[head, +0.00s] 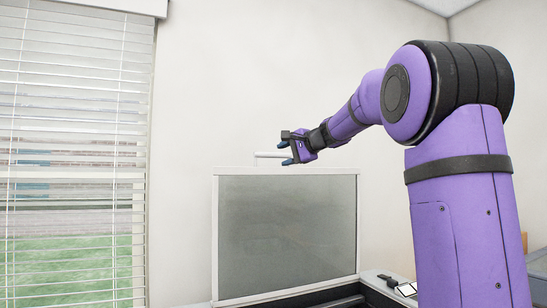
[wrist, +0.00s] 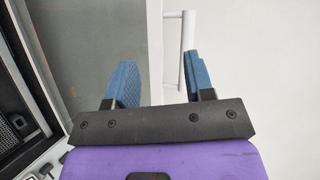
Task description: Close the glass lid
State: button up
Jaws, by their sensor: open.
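The glass lid (head: 287,235) stands raised and roughly upright, a grey pane in a white frame. Its white bar handle (head: 268,154) sticks up above the top edge. My gripper (head: 285,153) is at the right end of this handle, its blue fingers apart. In the wrist view, the lid's glass (wrist: 95,40) lies to the left and its white frame edge passes between the fingers of my gripper (wrist: 160,82). The handle (wrist: 188,45) shows just ahead of the right finger, which hides part of it. I cannot tell if they touch.
Below the lid is a dark open unit (head: 325,296) with a pale rim; its dark interior (wrist: 15,100) shows at left in the wrist view. A window with white blinds (head: 75,150) is at the left. The wall behind is bare.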

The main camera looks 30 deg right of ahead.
jog(key=m+t, duration=0.1)
jog(key=m, duration=0.1)
send_near(276, 154)
jog(key=x, duration=1.1)
jog(key=shift+w+f, duration=0.1)
jog(key=shift+w, duration=0.1)
grip_shut()
